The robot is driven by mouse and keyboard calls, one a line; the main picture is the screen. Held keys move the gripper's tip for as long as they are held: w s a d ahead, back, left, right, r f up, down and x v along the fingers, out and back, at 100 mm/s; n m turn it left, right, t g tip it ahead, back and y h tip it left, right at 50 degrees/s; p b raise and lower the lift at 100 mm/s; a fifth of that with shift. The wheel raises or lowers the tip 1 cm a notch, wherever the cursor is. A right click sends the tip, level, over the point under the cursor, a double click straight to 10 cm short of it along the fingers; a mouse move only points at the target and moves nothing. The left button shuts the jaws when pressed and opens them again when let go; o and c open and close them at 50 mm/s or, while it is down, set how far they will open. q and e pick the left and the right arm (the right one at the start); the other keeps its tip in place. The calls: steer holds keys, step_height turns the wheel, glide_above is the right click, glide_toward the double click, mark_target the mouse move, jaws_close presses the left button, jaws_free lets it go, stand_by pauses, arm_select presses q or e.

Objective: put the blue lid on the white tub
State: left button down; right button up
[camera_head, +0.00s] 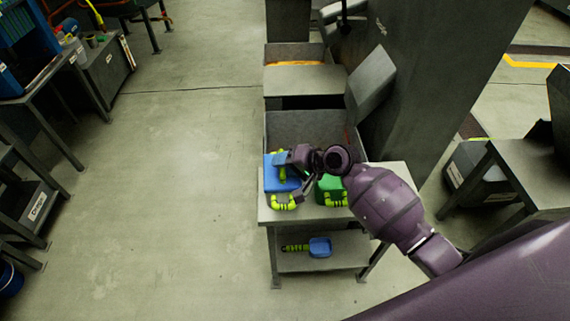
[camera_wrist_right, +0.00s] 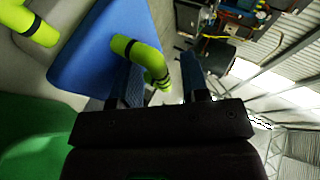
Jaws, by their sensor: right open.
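The blue lid (camera_head: 272,181) is at the left end of the small grey table in the head view. It has a yellow-green handle and fills the upper left of the right wrist view (camera_wrist_right: 85,60). A pale surface with another yellow-green handle, apparently the white tub (camera_wrist_right: 70,18), borders the lid there; whether the lid sits fully on it I cannot tell. My right gripper (camera_head: 286,174) is at the lid. Its dark fingers are open (camera_wrist_right: 162,75), with the lid's handle appearing between or just before them. My left gripper is out of view.
A green container (camera_head: 330,188) with a yellow-green handle stands close right of the lid. A blue tool (camera_head: 319,247) lies on the table's lower shelf. Grey bins (camera_head: 290,122) stand behind the table, and a large pillar rises to the right.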

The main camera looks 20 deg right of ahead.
steer(key=shift+r, duration=0.5)
steer(key=p+v, duration=0.2)
steer(key=v, duration=1)
steer(key=s+f+h, duration=0.1)
steer(key=s+f, duration=0.1)
steer(key=f, duration=0.1)
steer(key=s+d+f+n+t+h, duration=0.1)
steer(key=s+f, duration=0.1)
steer(key=f, duration=0.1)
steer(key=s+f+t+h, duration=0.1)
steer(key=s+f+h, duration=0.1)
steer(key=s+f, duration=0.1)
steer(key=shift+d+f+n, duration=0.2)
steer(key=shift+d+n, duration=0.1)
steer(key=s+f+n+t+h, duration=0.1)
steer(key=s+f+n+h, duration=0.4)
steer(key=s, duration=0.6)
steer(key=shift+s+d+t, duration=0.3)
steer(key=shift+d, duration=0.15)
